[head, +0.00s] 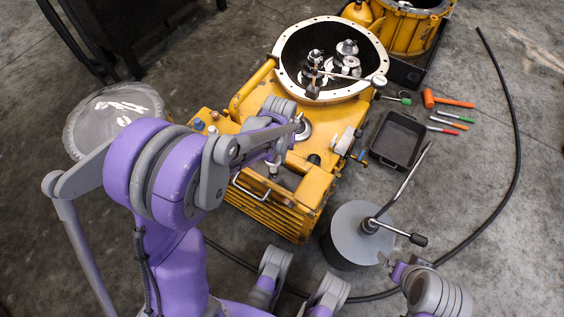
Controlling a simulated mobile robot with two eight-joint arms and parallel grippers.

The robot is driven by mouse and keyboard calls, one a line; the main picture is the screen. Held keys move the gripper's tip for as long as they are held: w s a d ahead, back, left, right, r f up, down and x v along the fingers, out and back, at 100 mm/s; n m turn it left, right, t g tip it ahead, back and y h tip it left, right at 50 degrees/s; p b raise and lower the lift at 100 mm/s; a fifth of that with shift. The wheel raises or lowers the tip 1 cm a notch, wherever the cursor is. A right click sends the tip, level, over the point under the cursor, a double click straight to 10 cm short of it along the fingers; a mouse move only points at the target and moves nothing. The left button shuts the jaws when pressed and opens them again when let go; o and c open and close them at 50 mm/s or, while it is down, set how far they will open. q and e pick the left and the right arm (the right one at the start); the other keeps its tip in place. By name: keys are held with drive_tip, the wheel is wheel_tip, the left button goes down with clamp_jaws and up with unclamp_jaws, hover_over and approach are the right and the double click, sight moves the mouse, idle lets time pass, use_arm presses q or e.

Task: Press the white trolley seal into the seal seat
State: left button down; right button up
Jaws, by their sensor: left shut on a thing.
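The yellow trolley (262,118) stands in the middle of the head view. A pale round ring with a darker centre (305,132) lies on its top deck; I cannot tell whether this is the seal seat, the white seal or both. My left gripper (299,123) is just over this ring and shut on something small. The held thing is mostly hidden by the gripper, and any contact with the ring cannot be made out. My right gripper (386,262) is at the lower right, away from the trolley; its finger state is unclear.
An open round housing (286,80) with metal gears sits behind the deck. A black tray (381,157) and hand tools (452,102) lie to the right. A grey drum (345,222) with a long lever stands in front. A black cable (516,130) curves across the floor.

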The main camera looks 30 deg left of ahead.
use_arm(q)
drive_tip(key=shift+a+f+b, duration=0.15)
drive_tip(key=shift+f+b, duration=0.2)
drive_tip(key=shift+f, duration=0.05)
use_arm(e)
drive_tip(key=shift+x, duration=0.75)
use_arm(q)
drive_tip(key=shift+f+b, duration=1.95)
drive_tip(key=shift+f, duration=0.8)
use_arm(e)
drive_tip(key=shift+w+f, duration=0.15)
drive_tip(key=shift+f, duration=2.05)
use_arm(q)
drive_tip(key=shift+f+b, duration=0.35)
drive_tip(key=shift+f, duration=0.15)
use_arm(e)
drive_tip(key=shift+f, duration=0.3)
use_arm(q)
drive_tip(key=shift+f+b, duration=0.3)
drive_tip(key=shift+f, duration=0.05)
drive_tip(key=c, duration=0.9)
unclamp_jaws()
drive_tip(key=shift+r, duration=0.1)
use_arm(e)
drive_tip(key=shift+f, duration=0.15)
use_arm(q)
drive_tip(key=shift+o, duration=0.3)
drive_tip(key=o, duration=0.4)
